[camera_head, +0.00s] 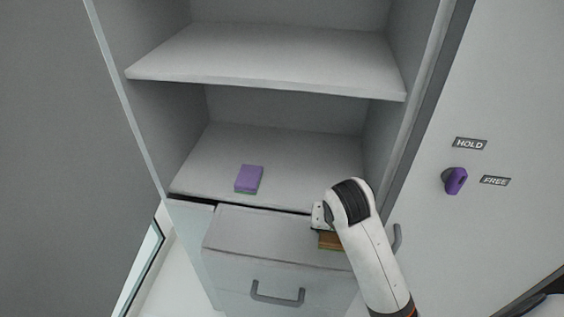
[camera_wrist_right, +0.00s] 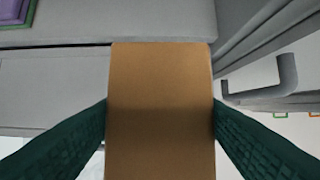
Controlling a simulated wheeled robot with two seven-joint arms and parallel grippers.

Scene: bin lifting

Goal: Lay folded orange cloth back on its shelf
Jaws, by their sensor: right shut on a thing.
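The folded orange cloth (camera_wrist_right: 160,110) fills the middle of the right wrist view, between the two dark green fingers of my right gripper (camera_wrist_right: 160,125), which is shut on it. In the head view the orange cloth (camera_head: 331,241) shows partly, below my right wrist, above the right part of the drawer front. My right arm hides the rest of it. The lower shelf (camera_head: 300,165) lies just beyond the gripper, and the upper shelf (camera_head: 270,62) is above it. My left gripper is in neither view.
A purple and green folded piece (camera_head: 249,179) lies on the lower shelf, left of its middle. The shelf's right side is clear. A grey drawer (camera_head: 275,240) with a handle sticks out below. A purple knob (camera_head: 455,181) sits on the right panel between HOLD and FREE labels.

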